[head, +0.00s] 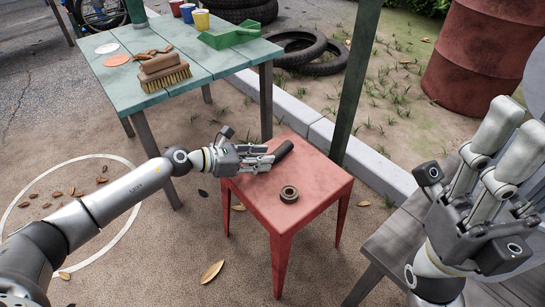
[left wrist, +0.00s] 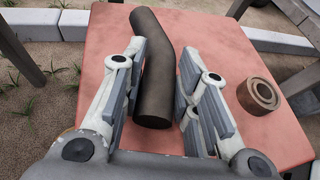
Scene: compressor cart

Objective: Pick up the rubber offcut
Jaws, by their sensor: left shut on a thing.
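The rubber offcut (left wrist: 154,75) is a dark, slightly bent tube lying along the red stool top. In the head view its far end (head: 284,151) sticks out beyond my left gripper. My left gripper (head: 268,158) is low over the stool's back left part, and its fingers (left wrist: 162,82) are shut on the offcut, one on each side of it. The offcut appears to be at the stool surface; I cannot tell if there is a gap under it. My right gripper (head: 510,130) is at the right, raised, open and empty.
A brown ring-shaped roll (head: 289,194) lies on the red stool (head: 318,186), right of the offcut. A green table (head: 115,75) behind holds a brush (head: 163,75), cups and a green tray (head: 228,38). A post (head: 356,85) stands behind the stool. A grey bench (head: 395,247) is at right.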

